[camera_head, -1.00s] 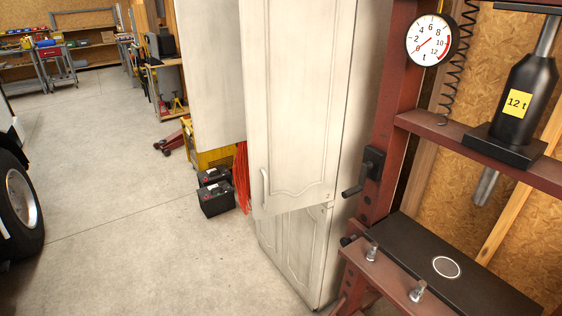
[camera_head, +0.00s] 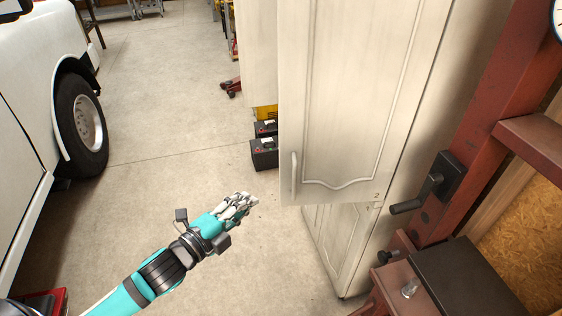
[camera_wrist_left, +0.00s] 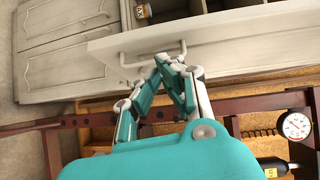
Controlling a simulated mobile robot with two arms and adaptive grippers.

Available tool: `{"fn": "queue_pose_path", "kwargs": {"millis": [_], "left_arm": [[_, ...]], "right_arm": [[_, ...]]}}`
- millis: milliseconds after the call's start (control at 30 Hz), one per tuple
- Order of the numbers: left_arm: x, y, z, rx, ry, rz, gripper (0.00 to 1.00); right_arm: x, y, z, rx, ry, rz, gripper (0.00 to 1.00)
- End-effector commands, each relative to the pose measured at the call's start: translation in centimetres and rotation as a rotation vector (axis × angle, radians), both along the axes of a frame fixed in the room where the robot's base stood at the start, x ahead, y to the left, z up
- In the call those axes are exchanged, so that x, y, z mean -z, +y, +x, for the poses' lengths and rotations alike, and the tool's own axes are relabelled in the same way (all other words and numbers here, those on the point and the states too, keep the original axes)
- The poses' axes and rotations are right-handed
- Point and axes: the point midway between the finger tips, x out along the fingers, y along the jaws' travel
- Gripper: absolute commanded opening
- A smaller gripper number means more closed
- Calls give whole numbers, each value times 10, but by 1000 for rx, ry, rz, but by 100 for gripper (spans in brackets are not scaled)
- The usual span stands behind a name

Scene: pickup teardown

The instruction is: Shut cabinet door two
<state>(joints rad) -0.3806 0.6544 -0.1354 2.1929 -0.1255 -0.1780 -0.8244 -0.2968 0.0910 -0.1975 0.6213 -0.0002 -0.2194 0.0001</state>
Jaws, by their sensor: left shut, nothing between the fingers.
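A tall cream cabinet stands at centre right in the head view. Its large upper door (camera_head: 350,90) has a vertical bar handle (camera_head: 295,175) near its lower left corner. A small mark like a "2" shows at the door's lower right. Contact cannot be told. My right gripper is out of view.
Another pale panel (camera_head: 260,50) stands behind the door. Black batteries (camera_head: 264,153) sit on the floor beyond. A red press frame (camera_head: 470,115) with a crank (camera_head: 425,190) stands close on the right. A white vehicle (camera_head: 30,120) is at left. The floor between is clear.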

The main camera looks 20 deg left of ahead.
Motion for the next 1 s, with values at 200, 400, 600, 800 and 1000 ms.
{"fn": "queue_pose_path", "kwargs": {"millis": [200,400,600,800,1000], "left_arm": [[-43,-22,-9,65,-99,54,0],[-47,-31,13,64,-103,52,0],[-47,-47,51,63,-102,49,0],[-46,-59,88,63,-99,53,0],[-44,-49,110,65,-98,54,0]], "right_arm": [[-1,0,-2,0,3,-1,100],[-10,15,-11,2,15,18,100],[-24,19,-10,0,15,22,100],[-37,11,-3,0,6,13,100],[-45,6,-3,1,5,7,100]]}}
